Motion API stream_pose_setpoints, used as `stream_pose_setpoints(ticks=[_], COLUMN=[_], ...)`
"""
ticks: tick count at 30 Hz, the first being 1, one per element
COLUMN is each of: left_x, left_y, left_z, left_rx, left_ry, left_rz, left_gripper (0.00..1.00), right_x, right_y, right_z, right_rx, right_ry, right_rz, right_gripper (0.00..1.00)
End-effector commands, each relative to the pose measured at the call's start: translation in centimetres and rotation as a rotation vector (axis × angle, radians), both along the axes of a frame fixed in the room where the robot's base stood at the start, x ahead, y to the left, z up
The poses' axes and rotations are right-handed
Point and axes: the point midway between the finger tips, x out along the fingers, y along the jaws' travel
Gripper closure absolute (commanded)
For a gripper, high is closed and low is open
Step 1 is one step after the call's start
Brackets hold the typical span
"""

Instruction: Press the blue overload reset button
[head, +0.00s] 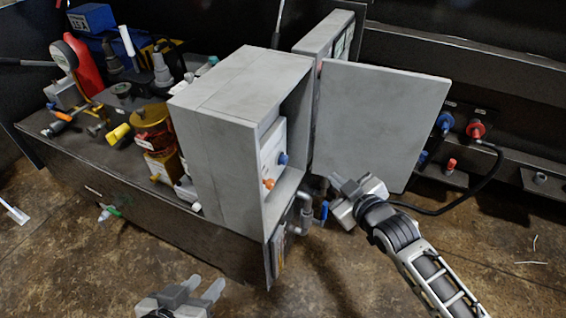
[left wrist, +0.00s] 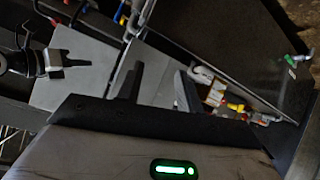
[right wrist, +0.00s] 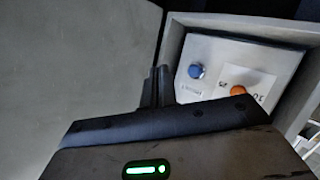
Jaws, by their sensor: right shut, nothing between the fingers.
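The blue button (head: 283,158) is on a white panel (head: 271,150) inside the open grey box (head: 235,130). In the right wrist view the blue button (right wrist: 196,71) is a round knob, up and to the right of my fingertips. An orange knob (right wrist: 238,90) is beside it. My right gripper (head: 338,182) is shut and empty, in front of the box opening near the door's lower edge. Its fingers (right wrist: 158,75) show together, apart from the button. My left gripper (head: 206,284) is open and empty, low in front of the bench; its spread fingers (left wrist: 158,82) show in its wrist view.
The grey box door (head: 382,118) is swung open to the right, close to my right gripper. Grey piping with a blue handle (head: 323,210) is below the box. Gauges and valves crowd the bench (head: 150,205) at left. A black cable (head: 470,190) hangs at right.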

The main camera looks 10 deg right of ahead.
Motion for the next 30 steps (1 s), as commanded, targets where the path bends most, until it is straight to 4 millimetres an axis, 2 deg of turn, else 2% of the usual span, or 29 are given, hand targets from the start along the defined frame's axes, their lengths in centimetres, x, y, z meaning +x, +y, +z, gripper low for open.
stream_pose_setpoints(ticks=[1,16,20,30], left_x=[0.0,0.1,0.2,0.6], left_y=[-0.1,-0.2,-0.4,-0.9], left_z=[-0.7,-0.5,-0.4,0.6], left_rx=[-0.001,-0.006,-0.015,-0.056], left_ry=[0.002,-0.004,-0.026,-0.124], left_rz=[-0.004,-0.007,-0.007,-0.010], left_gripper=[0.64,0.64,0.64,0.64], right_x=[0.4,0.9,1.6,4.2], right_y=[-0.2,0.0,1.0,5.0], right_z=[-0.5,-0.2,-0.4,-0.4], right_rx=[-0.009,-0.015,-0.013,-0.013], right_ry=[-0.009,-0.016,-0.015,-0.017], right_rz=[0.001,0.002,0.001,0.002], right_gripper=[1.00,1.00,1.00,1.00])
